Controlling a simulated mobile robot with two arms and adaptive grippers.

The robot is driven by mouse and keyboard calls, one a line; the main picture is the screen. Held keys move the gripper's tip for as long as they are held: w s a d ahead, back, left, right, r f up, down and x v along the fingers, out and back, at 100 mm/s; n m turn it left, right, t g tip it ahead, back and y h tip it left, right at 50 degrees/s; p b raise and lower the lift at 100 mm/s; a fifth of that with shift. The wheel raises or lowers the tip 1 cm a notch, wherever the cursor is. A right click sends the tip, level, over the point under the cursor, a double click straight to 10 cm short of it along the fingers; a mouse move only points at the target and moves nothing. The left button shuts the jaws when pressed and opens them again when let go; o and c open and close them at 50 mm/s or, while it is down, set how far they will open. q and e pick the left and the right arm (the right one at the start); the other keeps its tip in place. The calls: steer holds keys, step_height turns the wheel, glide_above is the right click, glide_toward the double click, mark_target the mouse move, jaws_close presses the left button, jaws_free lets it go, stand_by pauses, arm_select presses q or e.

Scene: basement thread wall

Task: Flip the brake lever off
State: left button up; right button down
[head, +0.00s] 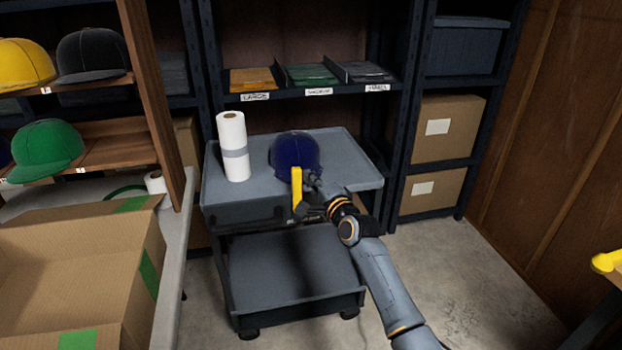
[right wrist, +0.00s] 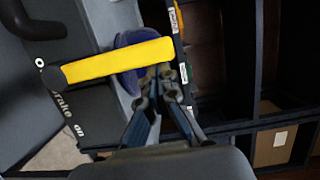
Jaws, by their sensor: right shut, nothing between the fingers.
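The yellow brake lever (head: 296,188) stands up at the front edge of the grey cart (head: 350,172). In the right wrist view the lever (right wrist: 115,62) runs from a dark pivot on the cart's front to a free end near my fingertips. A dark panel (right wrist: 85,110) by the pivot carries white lettering, with "Brake" and "on" readable and the rest partly hidden. My right gripper (head: 312,181) is shut and empty, just right of the lever's upper part. In the right wrist view its fingertips (right wrist: 160,80) are close beside the lever's free end; I cannot tell whether they touch.
A dark blue cap (head: 295,152) and a white roll (head: 233,147) stand on the cart top, the cap just behind the lever. Shelves with labelled trays (head: 310,75) rise behind. An open cardboard box (head: 70,245) is at left. Floor to the right is clear.

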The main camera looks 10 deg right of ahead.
steer(key=shift+s+a+f, duration=0.1)
steer(key=shift+s+a, duration=0.05)
steer(key=shift+a, duration=0.05)
steer(key=v, duration=1.2)
steer(key=shift+d, duration=0.15)
